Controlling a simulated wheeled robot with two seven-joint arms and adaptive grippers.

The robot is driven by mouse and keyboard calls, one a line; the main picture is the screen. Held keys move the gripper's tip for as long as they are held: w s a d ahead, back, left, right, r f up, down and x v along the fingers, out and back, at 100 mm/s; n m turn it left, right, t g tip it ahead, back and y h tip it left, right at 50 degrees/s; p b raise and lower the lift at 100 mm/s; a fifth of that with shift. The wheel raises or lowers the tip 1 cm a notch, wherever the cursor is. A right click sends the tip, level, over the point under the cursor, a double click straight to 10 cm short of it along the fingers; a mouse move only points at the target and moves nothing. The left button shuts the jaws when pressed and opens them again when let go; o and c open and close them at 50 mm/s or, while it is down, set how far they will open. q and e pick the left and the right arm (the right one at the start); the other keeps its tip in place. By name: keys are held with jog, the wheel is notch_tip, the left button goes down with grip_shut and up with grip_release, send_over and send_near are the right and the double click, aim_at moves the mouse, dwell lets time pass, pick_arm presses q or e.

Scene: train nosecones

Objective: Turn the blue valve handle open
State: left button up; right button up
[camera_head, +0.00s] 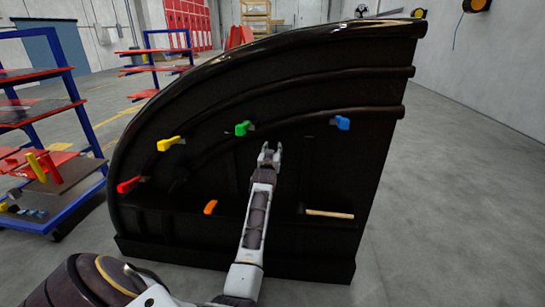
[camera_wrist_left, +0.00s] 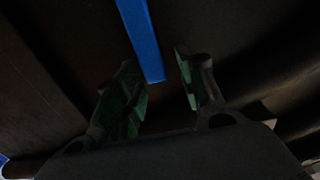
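The blue valve handle (camera_head: 342,123) sits at the upper right of the black nosecone's inner face (camera_head: 300,190). My left gripper (camera_head: 269,151) is in front of that face, left of and slightly below the blue handle in the head view, and apart from it there. In the left wrist view, a long blue bar (camera_wrist_left: 142,40) comes down from the top edge, its end near the gap between my left gripper's fingers (camera_wrist_left: 162,95). I cannot tell for sure that this bar is the handle. The fingers are spread, with nothing clearly held. My right gripper is out of view.
Green (camera_head: 242,128), yellow (camera_head: 168,143), red (camera_head: 128,184) and orange (camera_head: 210,207) handles are also on the nosecone. A wooden-handled tool (camera_head: 330,214) lies on its lower ledge. Blue-framed shelves (camera_head: 85,120) stand left. Open floor (camera_head: 450,190) lies right.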

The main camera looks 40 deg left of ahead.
pick_arm(q)
jog(key=shift+r, duration=3.2)
jog(key=shift+f, duration=0.1)
